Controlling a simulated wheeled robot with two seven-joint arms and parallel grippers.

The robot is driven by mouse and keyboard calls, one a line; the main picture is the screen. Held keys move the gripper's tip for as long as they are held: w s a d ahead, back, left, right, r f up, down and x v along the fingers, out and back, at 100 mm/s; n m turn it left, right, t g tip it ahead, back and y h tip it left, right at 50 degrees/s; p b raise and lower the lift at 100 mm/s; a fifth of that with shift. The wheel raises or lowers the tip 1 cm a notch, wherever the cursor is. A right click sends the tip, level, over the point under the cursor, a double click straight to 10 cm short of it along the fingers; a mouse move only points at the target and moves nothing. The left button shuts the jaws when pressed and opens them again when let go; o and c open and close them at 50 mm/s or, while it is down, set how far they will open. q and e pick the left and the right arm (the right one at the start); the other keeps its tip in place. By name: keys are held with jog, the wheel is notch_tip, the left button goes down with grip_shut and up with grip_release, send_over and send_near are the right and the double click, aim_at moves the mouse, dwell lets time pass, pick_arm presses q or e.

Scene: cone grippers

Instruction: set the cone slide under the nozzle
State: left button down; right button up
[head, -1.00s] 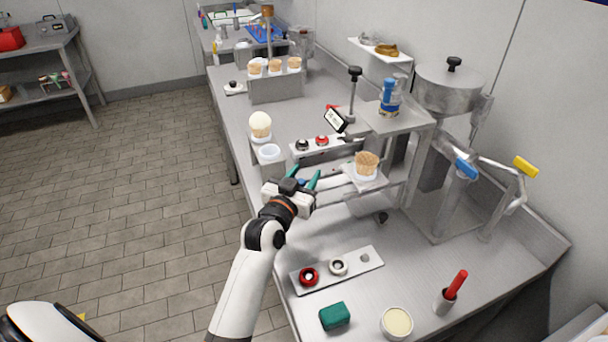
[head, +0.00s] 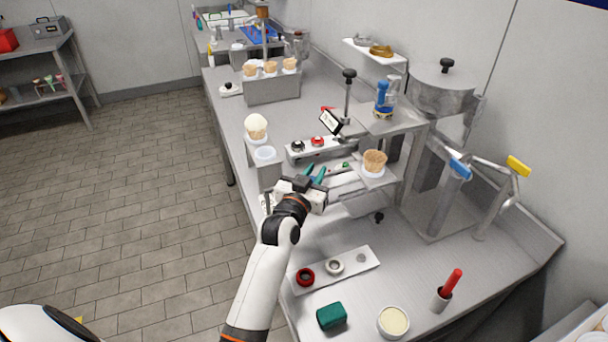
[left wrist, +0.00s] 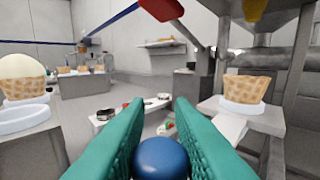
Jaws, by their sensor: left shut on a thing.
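My left gripper (head: 314,176) has teal fingers and is shut on a round blue knob (left wrist: 160,158), clear in the left wrist view; in the head view the gripper hides the knob. The cone slide is a pale bar with a white ring holder (head: 373,171). A waffle cone (head: 375,158) stands upright in that holder, right of my fingers; the cone also shows in the left wrist view (left wrist: 246,88). A yellow part (left wrist: 254,9) hangs above the cone there; I cannot tell if it is the nozzle. My right gripper is out of view.
The steel machine top (head: 402,120) overhangs beside the cone. A scooped cone (head: 256,127) stands in a holder left of my gripper. A cone rack (head: 272,88) is farther back. A plate with rings (head: 350,270) and a green sponge (head: 331,315) lie in front.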

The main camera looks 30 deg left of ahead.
pick_arm(q)
jog(key=shift+d+r, duration=0.1)
jog(key=c, duration=1.7)
grip_release()
jog(key=o, duration=0.4)
jog(key=shift+w+d, duration=0.15)
jog(key=shift+w, duration=0.1)
jog(key=shift+o, duration=0.2)
jog(key=shift+s, duration=0.1)
jog(key=shift+s, duration=0.3)
jog(key=s+b, duration=0.1)
jog(key=s, duration=1)
jog(key=shift+s+d+b, duration=0.15)
jog(key=shift+d+b, duration=0.15)
